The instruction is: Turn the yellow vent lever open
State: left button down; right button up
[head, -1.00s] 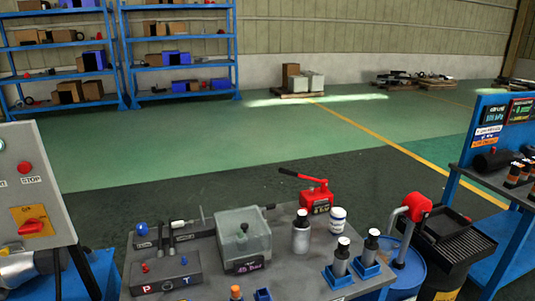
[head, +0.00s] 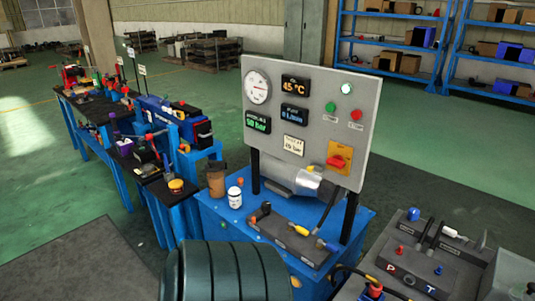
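A small lever with a yellow tip (head: 301,230) sits on a dark grey block (head: 290,238) at the front of a blue bench (head: 222,212). I cannot tell how far the yellow lever is turned. A separate red switch handle (head: 336,161) sits on a yellow plate on the upright grey panel (head: 318,110). Neither of my grippers is in view.
A dark green ribbed rounded object (head: 226,272) stands in front of the blue bench. A brown cup (head: 216,180) and a white jar (head: 235,197) stand left of the panel. A grey bench (head: 440,245) with fittings is at right.

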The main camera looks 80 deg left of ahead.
aim_at(303, 232)
jog(key=u, duration=2.1)
jog(key=i+j, duration=0.05)
